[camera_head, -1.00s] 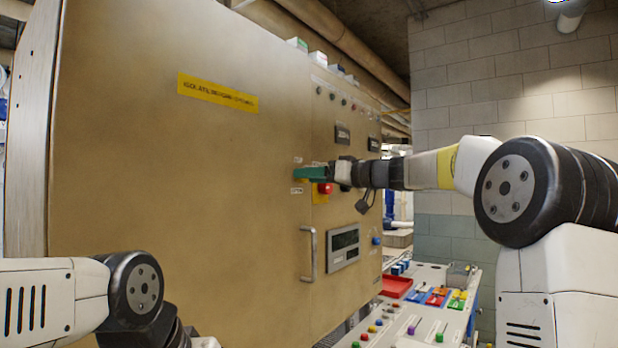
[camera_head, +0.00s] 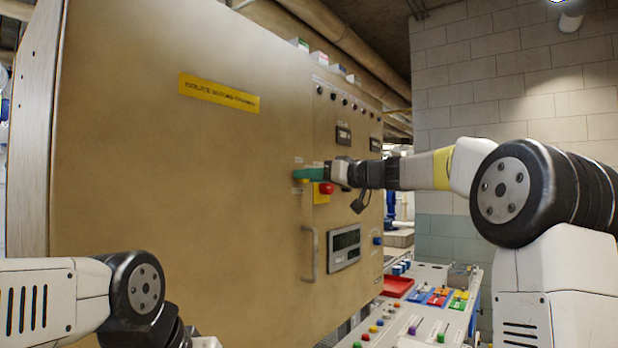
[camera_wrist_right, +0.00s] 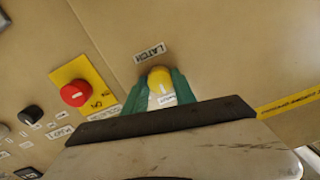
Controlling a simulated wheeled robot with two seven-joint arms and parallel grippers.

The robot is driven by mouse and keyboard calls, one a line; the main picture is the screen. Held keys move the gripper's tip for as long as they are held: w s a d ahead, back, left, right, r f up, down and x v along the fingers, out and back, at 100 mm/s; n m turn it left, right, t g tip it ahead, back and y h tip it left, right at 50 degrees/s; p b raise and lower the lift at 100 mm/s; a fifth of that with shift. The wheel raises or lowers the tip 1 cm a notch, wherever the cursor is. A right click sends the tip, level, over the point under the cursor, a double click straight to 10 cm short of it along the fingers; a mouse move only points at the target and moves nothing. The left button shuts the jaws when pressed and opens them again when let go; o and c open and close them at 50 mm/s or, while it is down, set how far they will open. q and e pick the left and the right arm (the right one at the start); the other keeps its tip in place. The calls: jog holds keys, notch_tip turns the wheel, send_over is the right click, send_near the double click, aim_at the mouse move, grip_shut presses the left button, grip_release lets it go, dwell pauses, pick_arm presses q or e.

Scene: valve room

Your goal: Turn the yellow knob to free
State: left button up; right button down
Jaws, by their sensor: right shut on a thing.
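The yellow knob (camera_wrist_right: 160,82) sits on the tan cabinet front, between the green fingers of my right gripper (camera_wrist_right: 158,98) in the right wrist view. That gripper is shut on the knob. A white label reading LATCH (camera_wrist_right: 150,52) is beside the knob; another label is partly covered by a finger. In the head view my right gripper (camera_head: 310,174) reaches the cabinet from the right, and its fingers hide most of the knob. My left arm shows at the lower left, with its gripper out of view.
A metal handle (camera_head: 310,254) and a display (camera_head: 344,247) are lower on the cabinet (camera_head: 170,200).

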jog(key=m, duration=1.7)
jog(key=shift+f+m, duration=0.15)
jog(key=shift+m, duration=0.45)
jog(key=c, duration=1)
grip_release()
jog(key=shift+d, duration=0.1)
jog(key=v, duration=0.7)
jog(key=shift+s+d, duration=0.25)
